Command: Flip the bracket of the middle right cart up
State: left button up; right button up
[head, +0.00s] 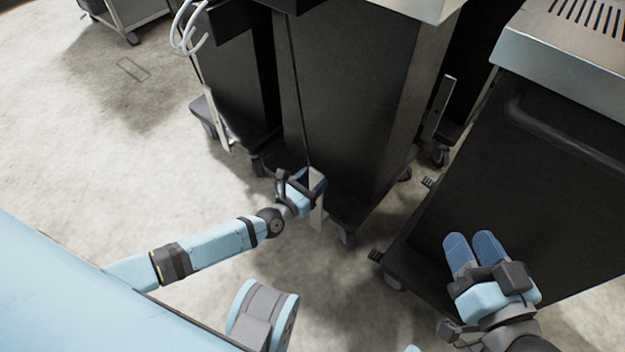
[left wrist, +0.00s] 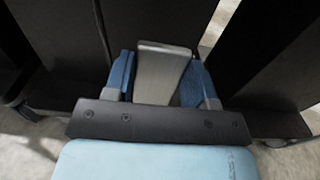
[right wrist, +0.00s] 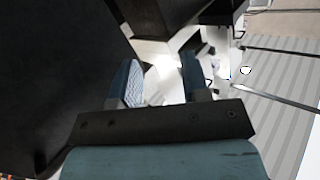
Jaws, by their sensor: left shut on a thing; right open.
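A black cart (head: 345,95) with a metal top stands in the middle of the head view. Its metal bracket (head: 317,216) is a narrow flat plate at the cart's lower front corner. My left gripper (head: 312,182) is shut on this bracket. In the left wrist view the bracket (left wrist: 160,72) sits between the two blue fingers; its lower part is hidden behind the gripper body. My right gripper (head: 474,248) is open and empty, in front of the dark cart at the right (head: 540,175).
Another black cart with a light bracket (head: 216,120) stands to the left. A further bracket (head: 440,107) shows between the middle and right carts. White hoses (head: 188,30) hang at upper left. Open concrete floor (head: 90,130) lies at left.

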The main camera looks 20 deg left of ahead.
pick_arm(q)
jog(key=o, duration=1.3)
jog(key=shift+a, duration=0.35)
jog(key=shift+c, duration=0.2)
pick_arm(e)
jog(key=shift+s+a+f, duration=0.1)
jog(key=shift+f, duration=0.3)
pick_arm(q)
jog(key=shift+d, duration=0.1)
jog(key=p+v, duration=0.2)
jog(key=v, duration=1.1)
jog(key=shift+s+p, duration=0.35)
jog(key=shift+p, duration=0.05)
pick_arm(e)
jog(key=shift+m+t, duration=0.3)
jog(key=shift+t, duration=0.6)
notch_tip(320, 180, up, 5)
jog(key=shift+f, duration=0.15)
jog(key=shift+d+f, duration=0.2)
pick_arm(q)
jog(key=shift+s, duration=0.1)
